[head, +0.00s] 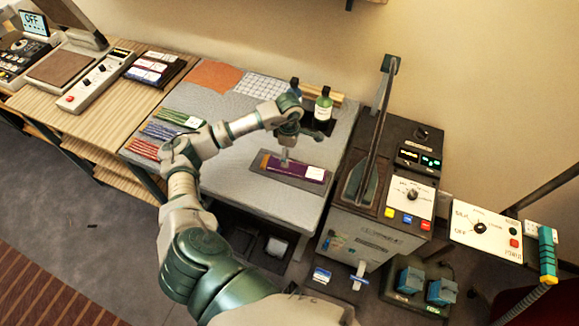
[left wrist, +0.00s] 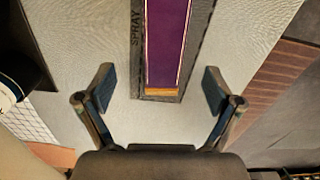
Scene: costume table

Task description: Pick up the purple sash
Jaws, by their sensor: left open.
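The purple sash (head: 298,170) lies flat on a dark grey mat (head: 290,182) on the table, with a white label at its right end. In the left wrist view the sash (left wrist: 167,45) runs away from me, its orange end nearest, on the mat marked "SPRAY" (left wrist: 136,30). Whether the fingertips touch the mat cannot be told. My right gripper is not in view.
Folded green, blue and red striped cloths (head: 158,130) lie on the table's left. An orange cloth (head: 214,76) and a white gridded sheet (head: 262,86) lie at the back. A tall press-like machine (head: 375,180) stands right of the table.

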